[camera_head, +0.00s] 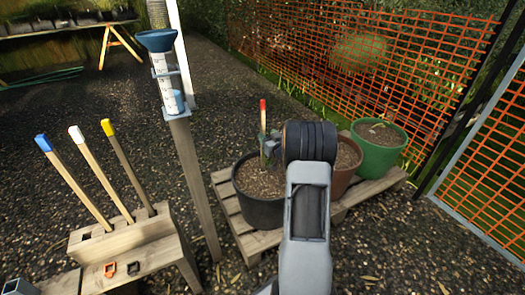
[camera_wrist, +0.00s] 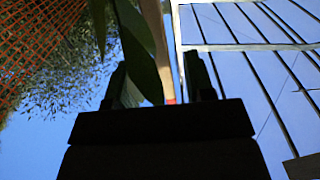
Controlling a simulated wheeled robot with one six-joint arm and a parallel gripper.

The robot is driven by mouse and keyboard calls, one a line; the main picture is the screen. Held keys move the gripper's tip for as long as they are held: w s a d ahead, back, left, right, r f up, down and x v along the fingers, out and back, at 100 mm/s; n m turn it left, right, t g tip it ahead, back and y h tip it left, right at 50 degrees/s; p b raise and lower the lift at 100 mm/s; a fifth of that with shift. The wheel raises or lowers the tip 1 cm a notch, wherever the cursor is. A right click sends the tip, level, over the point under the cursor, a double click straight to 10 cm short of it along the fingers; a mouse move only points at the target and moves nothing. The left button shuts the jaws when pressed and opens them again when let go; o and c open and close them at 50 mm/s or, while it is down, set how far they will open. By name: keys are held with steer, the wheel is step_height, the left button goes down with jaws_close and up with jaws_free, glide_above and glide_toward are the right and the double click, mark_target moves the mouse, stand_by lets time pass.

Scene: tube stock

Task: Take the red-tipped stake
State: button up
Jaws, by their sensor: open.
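The red-tipped stake (camera_head: 263,116) stands upright in the black pot (camera_head: 262,212), its lower part partly hidden by my gripper. In the wrist view the wooden stake (camera_wrist: 157,35) runs down the picture between my two fingers, nearer the right one. Its red end shows close to the gripper's dark body. My gripper (camera_head: 270,146) is at the stake, below the red tip in the head view. It is open; the fingers (camera_wrist: 156,80) stand apart on either side. A green leaf (camera_wrist: 138,50) also lies between them, left of the stake.
A brown pot (camera_head: 347,160) and a green pot (camera_head: 380,146) share the pallet (camera_head: 222,186). A wooden block (camera_head: 120,240) holds blue-, white- and yellow-tipped stakes at left. A rain gauge (camera_head: 165,70) stands on a post. Orange mesh fencing (camera_head: 330,60) runs behind.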

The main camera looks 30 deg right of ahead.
mark_target(264, 132)
steer(key=w, duration=0.1)
steer(key=w+b, duration=0.2)
steer(key=w, duration=0.1)
steer(key=shift+w+d+f, duration=0.1)
steer(key=shift+d+f, duration=0.2)
steer(key=shift+w+r, duration=0.15)
steer(key=shift+w, duration=0.25)
steer(key=shift+c, duration=0.4)
jaws_close()
